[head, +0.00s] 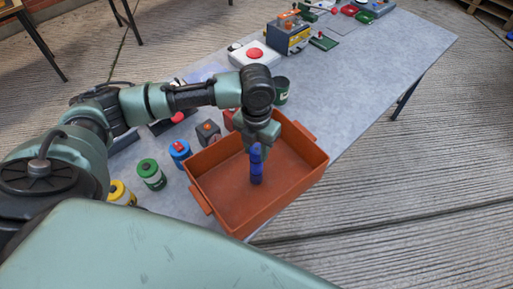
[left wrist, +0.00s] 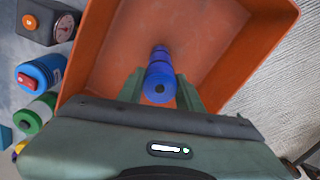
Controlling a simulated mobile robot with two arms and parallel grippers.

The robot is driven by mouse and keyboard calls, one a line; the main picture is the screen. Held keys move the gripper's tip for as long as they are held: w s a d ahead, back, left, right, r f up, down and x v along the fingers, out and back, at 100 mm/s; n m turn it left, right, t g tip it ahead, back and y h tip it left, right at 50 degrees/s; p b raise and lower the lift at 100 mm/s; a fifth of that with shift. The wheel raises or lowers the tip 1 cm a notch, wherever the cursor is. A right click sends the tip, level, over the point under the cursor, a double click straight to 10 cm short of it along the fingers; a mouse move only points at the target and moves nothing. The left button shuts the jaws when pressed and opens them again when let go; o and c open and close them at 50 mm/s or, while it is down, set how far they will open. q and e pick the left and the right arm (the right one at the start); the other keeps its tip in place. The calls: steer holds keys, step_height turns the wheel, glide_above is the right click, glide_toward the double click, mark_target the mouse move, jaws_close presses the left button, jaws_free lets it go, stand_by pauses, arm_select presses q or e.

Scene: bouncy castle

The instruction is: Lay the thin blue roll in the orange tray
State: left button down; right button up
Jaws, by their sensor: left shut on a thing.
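The thin blue roll (head: 257,168) is held upright in my left gripper (head: 256,147), over the inside of the orange tray (head: 294,165). In the left wrist view the blue roll (left wrist: 161,76) sits between the two green fingers (left wrist: 160,90), which are shut on it. The orange tray (left wrist: 105,58) lies around and beneath it in that view. I cannot tell whether the roll's lower end touches the tray floor. My right gripper does not show in either view.
Left of the tray stand a blue can (head: 180,152), a green can (head: 151,174), a yellow can (head: 121,193) and a dark box with an orange button (head: 208,132). A dark green cup (head: 281,90) stands behind the tray. Several devices sit farther back on the grey table (head: 372,62).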

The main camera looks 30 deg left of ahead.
arm_select(q)
steer(key=shift+f, duration=0.1)
steer(key=c, duration=0.9)
jaws_free()
steer(key=shift+c, duration=0.2)
step_height(320, 180, up, 12)
steer(key=b, duration=0.2)
